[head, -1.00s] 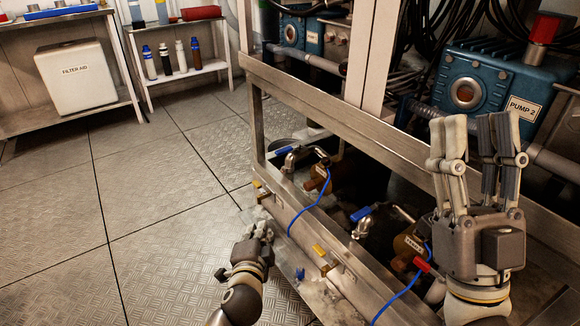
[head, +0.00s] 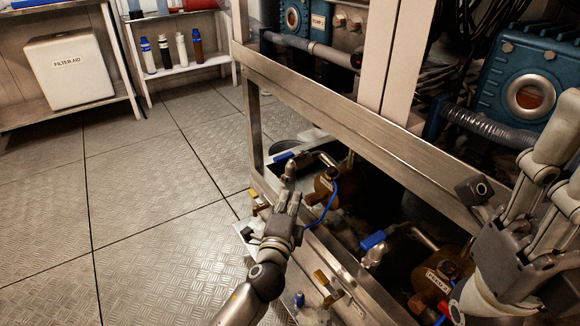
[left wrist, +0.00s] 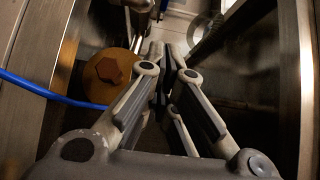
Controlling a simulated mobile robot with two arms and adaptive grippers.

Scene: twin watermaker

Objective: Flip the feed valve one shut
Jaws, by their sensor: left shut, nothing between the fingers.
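The far blue valve handle (head: 286,155), which I take for feed valve one, sits on a metal pipe fitting beside a brown round housing (head: 326,185) in the lower frame. Its label is too small to read. My left gripper (head: 290,172) is shut and empty, its tips close below the handle; contact cannot be told. In the left wrist view the shut fingers (left wrist: 166,60) point into the bay, left of which is the brown housing (left wrist: 107,70). My right gripper (head: 535,185) is at the right edge, partly cut off.
A second blue handle (head: 373,240) stands nearer on a similar fitting. A steel rail (head: 345,125) crosses above the bay. A blue cable (head: 325,208) hangs near the left gripper; it shows in the wrist view (left wrist: 45,92). Yellow-handled valves (head: 322,279) line the front. Floor at left is clear.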

